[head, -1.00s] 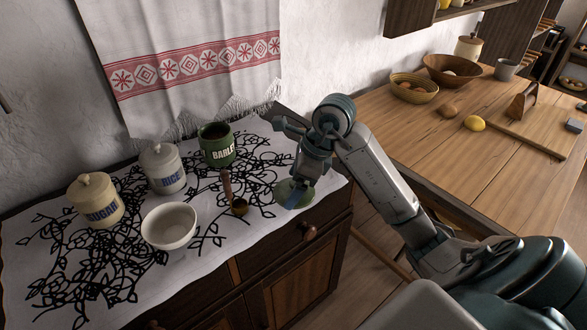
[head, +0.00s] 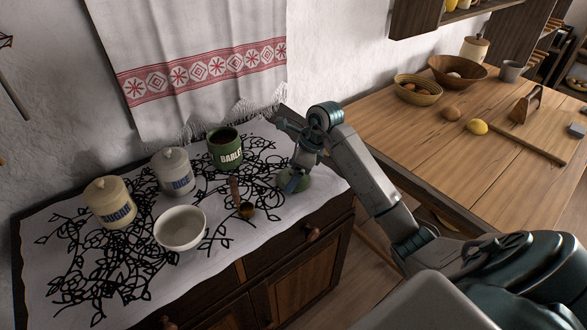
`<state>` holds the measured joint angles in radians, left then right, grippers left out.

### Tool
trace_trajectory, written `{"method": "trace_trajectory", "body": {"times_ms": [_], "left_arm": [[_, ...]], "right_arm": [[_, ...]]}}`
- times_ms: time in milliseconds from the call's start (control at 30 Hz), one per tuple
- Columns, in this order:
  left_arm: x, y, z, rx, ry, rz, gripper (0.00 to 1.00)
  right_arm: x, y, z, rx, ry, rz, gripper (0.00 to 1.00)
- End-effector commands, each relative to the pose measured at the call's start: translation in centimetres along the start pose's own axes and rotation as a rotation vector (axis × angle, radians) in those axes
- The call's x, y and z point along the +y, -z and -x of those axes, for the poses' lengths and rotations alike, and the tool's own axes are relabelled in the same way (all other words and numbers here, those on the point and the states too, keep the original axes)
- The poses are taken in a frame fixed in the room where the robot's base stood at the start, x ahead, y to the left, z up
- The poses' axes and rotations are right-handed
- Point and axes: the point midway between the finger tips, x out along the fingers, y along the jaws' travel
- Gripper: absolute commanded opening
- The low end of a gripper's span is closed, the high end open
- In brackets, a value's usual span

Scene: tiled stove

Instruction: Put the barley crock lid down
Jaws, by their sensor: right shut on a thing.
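The green barley crock (head: 225,148) stands without its lid at the back of the cloth-covered cabinet top, its dark mouth open. My right gripper (head: 295,180) points down over the right part of the cloth and is shut on the green barley crock lid (head: 291,184). The lid is at or just above the cloth, partly hidden by the gripper; I cannot tell whether it touches. My left gripper is not in the picture.
The rice crock (head: 173,171) and sugar crock (head: 110,201) stand lidded to the left. A white bowl (head: 180,229) and a wooden-handled scoop (head: 245,209) are in front. A wooden table (head: 440,160) with bowls is at right.

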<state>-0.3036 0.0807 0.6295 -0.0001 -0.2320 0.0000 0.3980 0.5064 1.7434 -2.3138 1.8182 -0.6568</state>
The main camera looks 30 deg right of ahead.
Motion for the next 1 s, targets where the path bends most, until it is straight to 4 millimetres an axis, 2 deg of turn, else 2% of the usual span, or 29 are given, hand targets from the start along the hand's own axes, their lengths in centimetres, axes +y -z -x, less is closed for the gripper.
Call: {"method": "trace_trajectory", "body": {"times_ms": [200,233,300,600,667,1000], "left_arm": [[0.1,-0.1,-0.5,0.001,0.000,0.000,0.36],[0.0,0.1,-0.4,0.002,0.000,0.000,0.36],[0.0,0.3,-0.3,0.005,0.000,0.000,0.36],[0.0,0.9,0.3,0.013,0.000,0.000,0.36],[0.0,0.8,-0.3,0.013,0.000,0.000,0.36],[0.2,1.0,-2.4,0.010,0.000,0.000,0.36]], "right_arm": [[0.0,0.2,-0.4,0.000,0.000,0.000,0.63],[0.0,0.1,-0.3,0.000,0.000,0.000,0.91],[0.0,0.1,-0.2,0.000,0.000,0.000,1.00],[0.0,-0.1,0.2,0.000,0.000,0.000,1.00],[-0.1,0.0,0.7,0.000,0.003,0.002,1.00],[-0.1,0.1,7.7,0.000,0.006,0.002,1.00]]}}
